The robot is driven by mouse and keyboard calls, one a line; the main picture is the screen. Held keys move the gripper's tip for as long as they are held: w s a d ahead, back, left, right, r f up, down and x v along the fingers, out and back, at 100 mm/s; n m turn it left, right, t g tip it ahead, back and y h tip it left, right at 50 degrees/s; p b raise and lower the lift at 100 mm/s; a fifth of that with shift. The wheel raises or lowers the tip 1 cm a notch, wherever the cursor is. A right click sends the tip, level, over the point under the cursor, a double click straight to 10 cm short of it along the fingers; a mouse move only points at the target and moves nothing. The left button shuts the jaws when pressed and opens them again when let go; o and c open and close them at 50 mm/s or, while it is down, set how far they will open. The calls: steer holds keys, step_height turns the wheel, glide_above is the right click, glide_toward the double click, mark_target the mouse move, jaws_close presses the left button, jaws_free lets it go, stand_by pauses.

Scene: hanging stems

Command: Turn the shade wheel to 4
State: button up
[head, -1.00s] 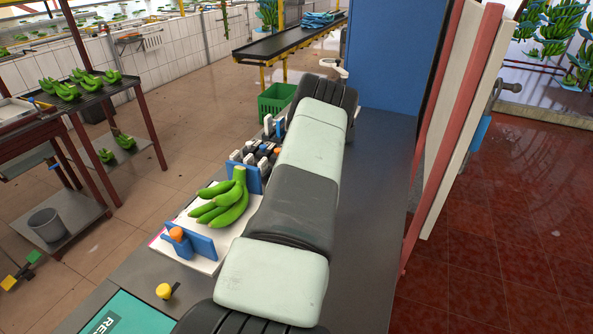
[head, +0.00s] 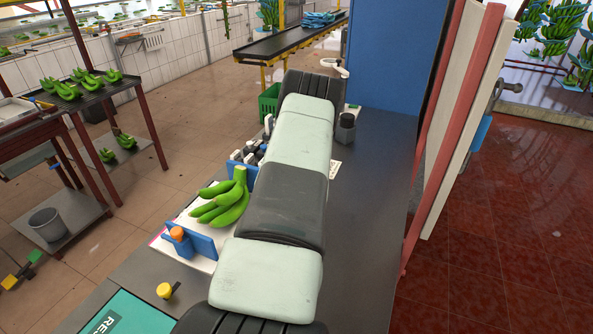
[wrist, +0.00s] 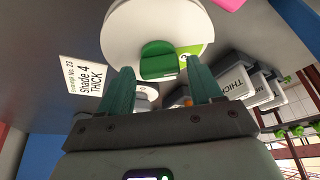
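In the wrist view, a round white disc with a raised green grip (wrist: 158,61) lies just beyond my fingers; it looks like the shade wheel. A lime-green patch shows at the disc's right side, but I cannot read a number on it. My gripper (wrist: 158,78) is open, its two teal fingers apart on either side of the green grip's line, with gaps to it. A white card (wrist: 84,76) beside the disc reads "Shade 4 THICK". In the head view my arm hides the gripper.
Grey-white blocks, one marked THICK (wrist: 236,82), stand at the right in the wrist view. In the head view, green bananas (head: 223,203) lie on a board left of my arm, and a dark container (head: 345,129) stands right of it. The bench right of my arm is mostly clear.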

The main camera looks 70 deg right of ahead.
steer(key=shift+o, duration=0.4)
steer(key=shift+r, duration=0.35)
steer(key=v, duration=1)
